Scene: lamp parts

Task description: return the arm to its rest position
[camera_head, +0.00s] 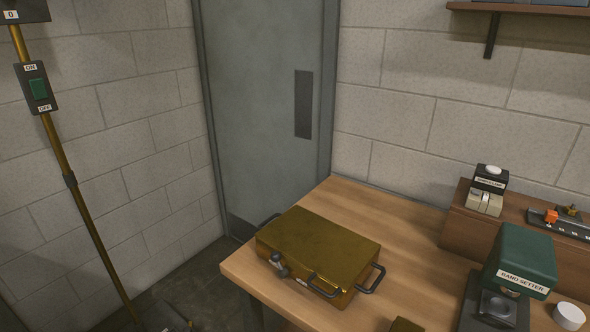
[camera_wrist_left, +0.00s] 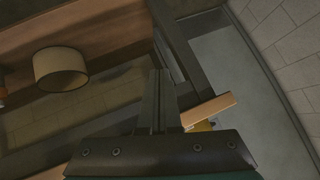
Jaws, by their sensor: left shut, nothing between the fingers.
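My left gripper (camera_wrist_left: 159,76) shows only in the left wrist view. Its two dark fingers are together, with nothing between them. A cream drum-shaped lamp shade (camera_wrist_left: 61,69) is at the left of that view, apart from the fingers. A light wooden strip (camera_wrist_left: 212,110) and a small yellow thing (camera_wrist_left: 203,127) show just right of the fingers, partly hidden by my gripper. Neither gripper nor arm shows in the head view, and my right gripper is in neither view.
A brass-coloured case (camera_head: 325,240) lies on the wooden table (camera_head: 400,235). A green band setter (camera_head: 522,262) and a white cylinder (camera_head: 569,316) stand at right. A small labelled device (camera_head: 488,190) is on a raised shelf. A switch pole (camera_head: 85,225) stands left; a grey door (camera_head: 260,100) is behind.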

